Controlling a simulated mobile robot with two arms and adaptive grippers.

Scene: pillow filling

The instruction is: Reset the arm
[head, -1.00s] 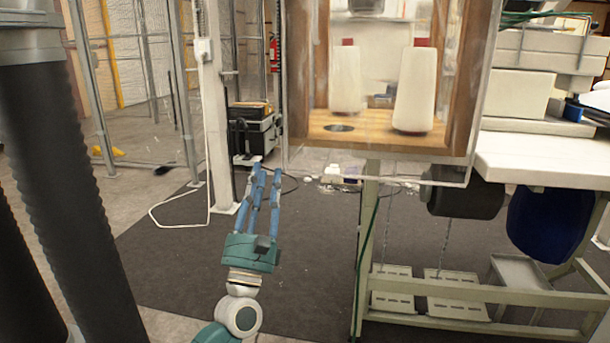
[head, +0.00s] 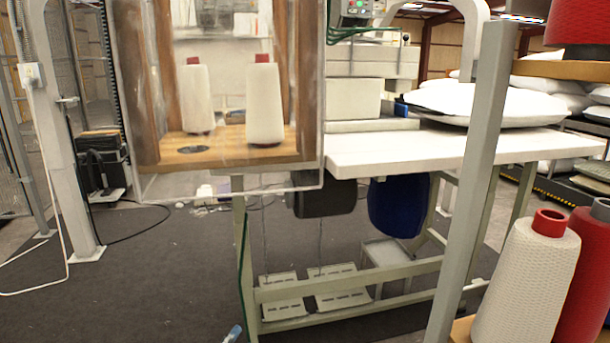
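Only a small blue fingertip, which appears to be my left gripper's (head: 233,334), shows at the bottom edge of the head view. It is in front of the lower left part of the sewing table's frame (head: 350,281). The rest of that gripper and its arm are out of the picture, so its opening cannot be seen. My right gripper is not in view.
A clear-walled wooden case (head: 145,100) holds two white thread cones (head: 264,105). The white tabletop (head: 450,148) bears a white pillow (head: 480,102). A grey post (head: 472,185) and large thread cones (head: 525,280) stand close at right. Dark floor mat (head: 165,275) is open at left.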

